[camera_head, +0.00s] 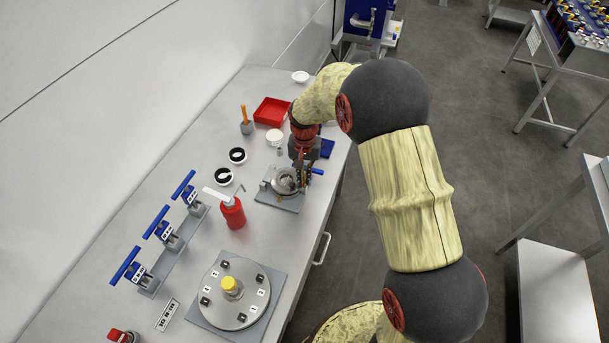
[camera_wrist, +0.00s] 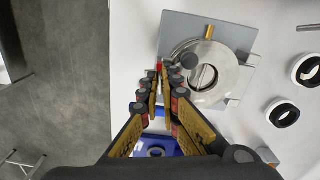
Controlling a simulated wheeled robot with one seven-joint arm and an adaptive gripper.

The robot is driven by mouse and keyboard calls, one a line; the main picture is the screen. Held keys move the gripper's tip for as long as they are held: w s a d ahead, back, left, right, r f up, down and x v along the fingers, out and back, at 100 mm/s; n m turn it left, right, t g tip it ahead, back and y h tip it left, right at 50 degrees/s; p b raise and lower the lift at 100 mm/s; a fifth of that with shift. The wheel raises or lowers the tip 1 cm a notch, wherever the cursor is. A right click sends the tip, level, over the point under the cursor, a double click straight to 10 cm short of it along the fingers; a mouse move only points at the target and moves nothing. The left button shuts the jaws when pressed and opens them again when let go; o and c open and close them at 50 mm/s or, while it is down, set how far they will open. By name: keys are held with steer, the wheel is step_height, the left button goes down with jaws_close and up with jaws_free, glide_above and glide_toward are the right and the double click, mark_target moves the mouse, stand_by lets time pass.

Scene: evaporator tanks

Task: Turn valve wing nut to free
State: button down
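The valve (camera_head: 284,181) is a round metal body on a grey square plate near the bench's right edge. In the wrist view its metal ring (camera_wrist: 226,75) has a slotted disc inside and a brass pin (camera_wrist: 209,32) at its rim. A dark round knob (camera_wrist: 189,60) sits over the ring's near edge. My gripper (camera_wrist: 161,72) points down at the valve's side, its fingertips close together with a narrow gap, beside the knob. A wing nut is not clearly distinguishable; the fingers hide that spot. Whether they grip anything cannot be told. In the head view my gripper (camera_head: 300,178) covers the valve's right side.
A blue block (camera_head: 327,148) lies just behind the valve. A red dispenser bottle (camera_head: 232,213) stands at front left. Black-and-white rings (camera_head: 237,155), a red tray (camera_head: 271,111) and a round flanged plate (camera_head: 244,307) are also on the bench.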

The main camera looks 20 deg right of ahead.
steer(key=n, duration=0.4)
steer(key=shift+w+r+n+p, duration=0.1)
steer(key=shift+r+n+p, duration=0.05)
steer(key=shift+n+p, duration=0.2)
steer(key=n, duration=0.3)
steer(key=shift+n+p, duration=0.3)
steer(key=shift+n, duration=0.05)
steer(key=n, duration=0.3)
steer(key=shift+n+p, duration=0.35)
steer(key=shift+n, duration=1.75)
steer(key=c, duration=2.3)
jaws_free()
steer(key=shift+o, duration=1.3)
